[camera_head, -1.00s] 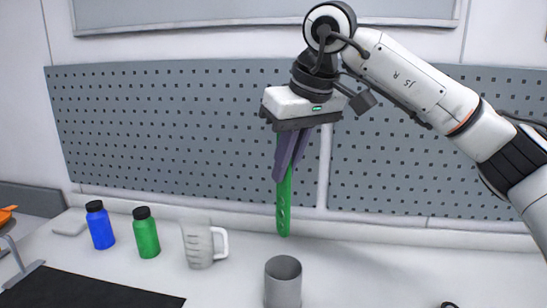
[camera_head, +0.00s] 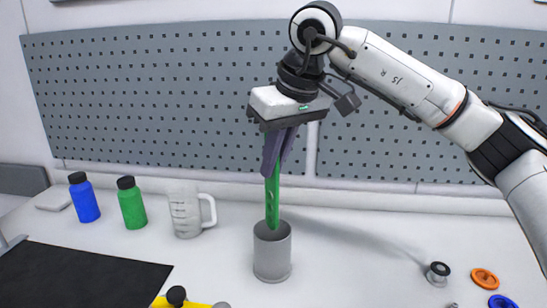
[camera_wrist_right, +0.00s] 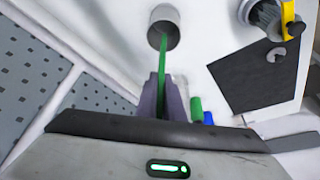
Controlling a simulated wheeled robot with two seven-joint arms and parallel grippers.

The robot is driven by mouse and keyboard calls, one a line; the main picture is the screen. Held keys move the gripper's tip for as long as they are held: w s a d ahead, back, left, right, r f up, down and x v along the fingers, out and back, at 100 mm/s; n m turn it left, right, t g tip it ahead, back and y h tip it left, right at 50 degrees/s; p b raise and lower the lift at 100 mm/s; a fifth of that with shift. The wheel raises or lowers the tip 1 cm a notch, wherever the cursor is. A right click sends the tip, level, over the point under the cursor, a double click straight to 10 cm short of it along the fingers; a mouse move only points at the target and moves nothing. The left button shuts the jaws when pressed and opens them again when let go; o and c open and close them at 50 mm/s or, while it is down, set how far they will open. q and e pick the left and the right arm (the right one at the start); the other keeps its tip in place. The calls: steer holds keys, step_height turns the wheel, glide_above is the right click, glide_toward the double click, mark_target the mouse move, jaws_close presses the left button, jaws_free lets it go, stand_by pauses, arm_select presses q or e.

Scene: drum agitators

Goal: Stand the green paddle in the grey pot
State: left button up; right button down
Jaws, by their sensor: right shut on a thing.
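My right gripper (camera_head: 276,165) is shut on the upper end of the green paddle (camera_head: 272,200) and holds it nearly upright. The grey pot (camera_head: 272,258) stands upright on the table straight below. The paddle's lower tip shows at the pot's mouth, just inside the rim in the head view. How deep it reaches I cannot tell. In the right wrist view the paddle (camera_wrist_right: 162,65) runs from the gripper fingers (camera_wrist_right: 161,92) to the pot's opening, over the pot (camera_wrist_right: 176,13). My left gripper is not in view.
A clear measuring jug (camera_head: 185,212), a green bottle (camera_head: 132,205) and a blue bottle (camera_head: 84,199) stand left of the pot. A black mat (camera_head: 80,275) lies front left. A yellow thing (camera_head: 190,303) is at the bottom edge. Orange (camera_head: 484,279) and blue rings (camera_head: 502,301) lie right.

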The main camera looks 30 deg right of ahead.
step_height(320, 180, down, 6)
steer(key=b, duration=0.3)
steer(key=shift+f, duration=0.15)
steer(key=shift+b, duration=0.3)
steer(key=c, duration=1.8)
jaws_free()
